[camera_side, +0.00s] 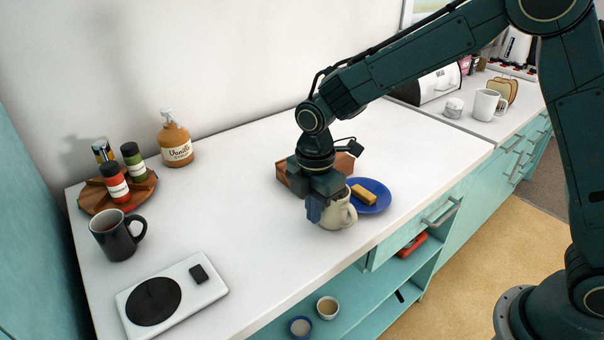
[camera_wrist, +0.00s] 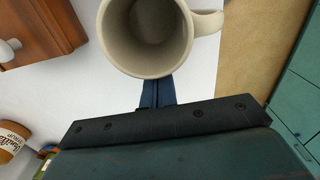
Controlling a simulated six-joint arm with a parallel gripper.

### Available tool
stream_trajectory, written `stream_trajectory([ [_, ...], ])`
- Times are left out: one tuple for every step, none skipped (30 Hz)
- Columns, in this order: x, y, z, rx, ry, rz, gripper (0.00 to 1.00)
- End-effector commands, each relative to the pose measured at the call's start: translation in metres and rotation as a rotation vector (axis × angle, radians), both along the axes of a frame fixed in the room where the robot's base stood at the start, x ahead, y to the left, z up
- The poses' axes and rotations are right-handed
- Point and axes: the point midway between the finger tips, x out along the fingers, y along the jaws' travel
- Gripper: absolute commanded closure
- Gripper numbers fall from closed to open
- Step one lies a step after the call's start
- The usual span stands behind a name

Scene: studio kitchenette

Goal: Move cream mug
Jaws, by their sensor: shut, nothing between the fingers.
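The cream mug (camera_side: 341,213) stands upright on the white counter near its front edge, partly hidden behind my gripper in the side view. In the wrist view the cream mug (camera_wrist: 146,64) shows its open, empty inside, with its handle to the right. My gripper (camera_side: 315,212) is low beside the mug, on its left in the side view. In the wrist view the blue fingers of my gripper (camera_wrist: 158,92) are together, and their tips reach the mug's near side. Nothing is between them. I cannot tell whether they touch the mug.
A blue plate (camera_side: 383,201) with a yellow-brown block (camera_side: 363,194) lies just right of the mug. A wooden box (camera_side: 343,165) stands behind my gripper. A dark mug (camera_side: 114,236), a white scale (camera_side: 190,281) and a wooden tray (camera_side: 92,199) are at the left. The counter's middle left is clear.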

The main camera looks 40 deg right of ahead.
Motion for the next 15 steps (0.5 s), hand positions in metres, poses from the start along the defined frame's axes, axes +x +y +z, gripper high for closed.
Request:
stream_trajectory([
  [0.000, 0.006, 0.000, 0.000, 0.000, 0.003, 1.00],
  [-0.001, 0.009, 0.000, 0.000, 0.000, 0.003, 1.00],
  [-0.001, 0.014, 0.000, 0.000, 0.000, 0.003, 1.00],
  [-0.001, 0.018, 0.000, 0.000, 0.000, 0.004, 1.00],
  [-0.001, 0.022, 0.000, 0.000, 0.001, 0.004, 1.00],
  [-0.002, 0.028, 0.000, 0.000, 0.001, 0.004, 1.00],
  [-0.002, 0.033, 0.000, 0.000, 0.000, 0.005, 1.00],
  [0.000, 0.031, 0.008, 0.002, -0.004, 0.001, 1.00],
  [0.000, 0.030, 0.015, 0.002, -0.005, 0.000, 1.00],
  [0.000, 0.030, 0.021, 0.002, -0.005, 0.000, 1.00],
  [-0.001, 0.030, 0.026, 0.002, -0.005, 0.000, 1.00],
  [0.000, 0.030, 0.033, 0.002, -0.005, 0.000, 1.00],
  [0.000, 0.030, 0.039, 0.002, -0.005, 0.000, 1.00],
  [0.000, 0.030, 0.044, 0.002, -0.005, 0.000, 1.00],
  [-0.001, 0.030, 0.051, 0.002, -0.004, 0.000, 1.00],
])
